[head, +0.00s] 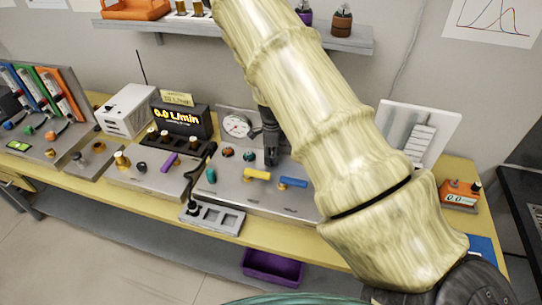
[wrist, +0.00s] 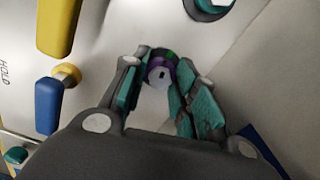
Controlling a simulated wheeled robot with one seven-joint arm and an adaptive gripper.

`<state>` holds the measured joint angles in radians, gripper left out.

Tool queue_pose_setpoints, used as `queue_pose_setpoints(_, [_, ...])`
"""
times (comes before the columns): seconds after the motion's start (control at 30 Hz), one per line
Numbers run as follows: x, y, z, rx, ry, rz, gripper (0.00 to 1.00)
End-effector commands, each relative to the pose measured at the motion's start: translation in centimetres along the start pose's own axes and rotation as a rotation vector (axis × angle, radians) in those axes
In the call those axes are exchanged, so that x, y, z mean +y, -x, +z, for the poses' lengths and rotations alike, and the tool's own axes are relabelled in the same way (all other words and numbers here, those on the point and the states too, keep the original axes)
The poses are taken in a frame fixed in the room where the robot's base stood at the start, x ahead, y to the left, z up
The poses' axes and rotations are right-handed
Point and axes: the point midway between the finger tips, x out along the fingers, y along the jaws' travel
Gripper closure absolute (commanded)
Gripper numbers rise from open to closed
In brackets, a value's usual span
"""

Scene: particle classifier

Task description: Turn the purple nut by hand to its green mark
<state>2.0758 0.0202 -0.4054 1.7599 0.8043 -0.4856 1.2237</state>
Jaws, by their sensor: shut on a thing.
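The purple nut (wrist: 160,74) shows in the wrist view as a small round purple piece with a dark centre, on the light panel. A green mark (wrist: 171,56) shows at its upper right rim. My gripper (wrist: 159,84) is shut on the nut, with its teal finger pads on either side. In the head view my gripper (head: 271,160) reaches down to the panel right of the dial gauge, and the nut cannot be made out there. Whether the nut's own pointer meets the green mark is too small to tell.
A yellow handle (head: 257,174) and a blue handle (head: 293,182) lie close to my gripper on the panel. A round gauge (head: 237,126) and a display reading 0.0 L/min (head: 177,118) stand behind.

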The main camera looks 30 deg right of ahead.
Motion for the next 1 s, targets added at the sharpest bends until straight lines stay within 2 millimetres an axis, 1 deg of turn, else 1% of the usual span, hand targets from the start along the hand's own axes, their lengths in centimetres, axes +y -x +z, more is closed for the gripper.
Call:
queue_pose_setpoints(0.03, [-0.3,0.3,0.1,-0.002,0.001,-0.007,0.95])
queue_pose_setpoints(0.3, [-0.3,0.3,0.1,-0.002,0.001,-0.007,0.95])
queue_pose_setpoints(0.33, [-0.3,0.3,0.1,-0.002,0.001,-0.007,0.66])
queue_pose_setpoints(0.43, [-0.3,0.3,0.1,-0.002,0.0,-0.006,0.48])
queue_pose_setpoints(0.77, [-0.1,0.2,0.0,-0.001,-0.001,-0.002,0.48])
queue_pose_setpoints(0.87, [-0.1,0.8,0.0,-0.001,-0.001,-0.003,0.48])
queue_pose_setpoints(0.97, [-0.1,1.9,0.0,-0.001,0.0,-0.003,0.48])
queue_pose_setpoints(1.0, [-0.1,2.5,0.0,-0.001,0.001,-0.003,0.48])
